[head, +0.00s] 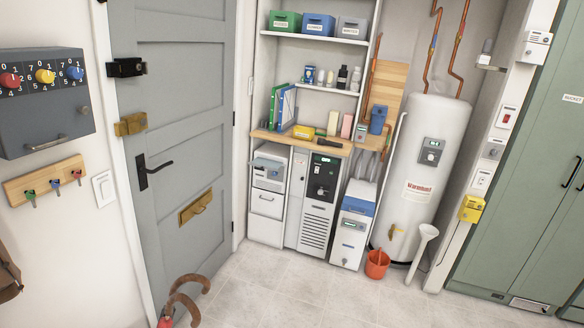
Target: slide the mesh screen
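I cannot make out a mesh screen in the head view. A small framed panel (529,304) sits low on the base of the green cabinet, and it is too small to tell whether it is mesh. A dark slotted grille (315,234) is on the lower front of the grey and black unit under the counter. My gripper is not recognisable in the view.
A grey door (188,120) is closed at left. Brown curved pieces (188,285) show by its foot. A red bucket (377,264) stands before the white water cylinder (426,150). The green cabinet (530,190) is at right. The tiled floor (290,295) is clear in the middle.

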